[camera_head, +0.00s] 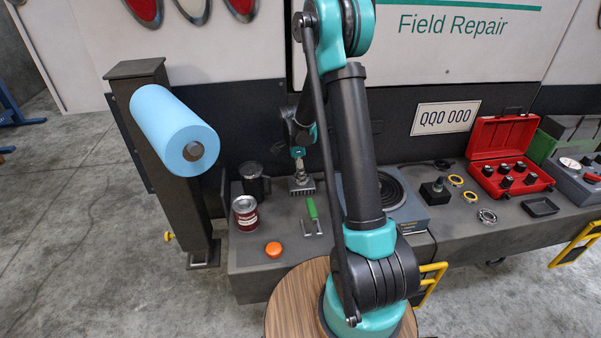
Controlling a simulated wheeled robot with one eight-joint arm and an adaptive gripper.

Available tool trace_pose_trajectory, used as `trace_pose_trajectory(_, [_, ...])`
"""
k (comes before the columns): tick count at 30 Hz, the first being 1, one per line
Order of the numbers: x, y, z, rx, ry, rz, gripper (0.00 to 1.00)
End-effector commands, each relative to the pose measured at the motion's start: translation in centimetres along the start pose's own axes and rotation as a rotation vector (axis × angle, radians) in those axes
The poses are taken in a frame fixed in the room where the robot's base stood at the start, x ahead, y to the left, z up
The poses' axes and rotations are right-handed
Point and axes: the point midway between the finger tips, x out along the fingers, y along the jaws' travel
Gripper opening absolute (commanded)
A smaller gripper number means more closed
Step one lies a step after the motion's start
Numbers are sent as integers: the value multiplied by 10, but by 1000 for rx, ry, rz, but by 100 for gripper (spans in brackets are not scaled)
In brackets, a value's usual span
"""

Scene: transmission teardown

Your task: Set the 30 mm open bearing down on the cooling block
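My gripper (299,168) points down just above the cooling block (301,190), a small grey finned block at the left part of the bench. Something small and grey shows between the gripper's tips and the block's top. It is too small to tell whether this is a bearing, and whether the fingers are open or shut on it. A silver bearing-like ring (488,216) lies flat on the bench at right, far from my gripper. I cannot tell its size or type.
Near the block are a dark mug (252,181), a red-labelled can (245,213), a green-handled tool (312,210) and an orange knob-like item (273,249).

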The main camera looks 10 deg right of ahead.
Motion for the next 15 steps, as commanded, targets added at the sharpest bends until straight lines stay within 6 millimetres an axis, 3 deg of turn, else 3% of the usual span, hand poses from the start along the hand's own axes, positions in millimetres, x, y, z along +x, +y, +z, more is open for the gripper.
trace_pose_trajectory(11, [-1, 0, 0, 0, 0, 0, 73])
trace_pose_trajectory(15, [-10, 0, 0, 0, 0, 0, 73])
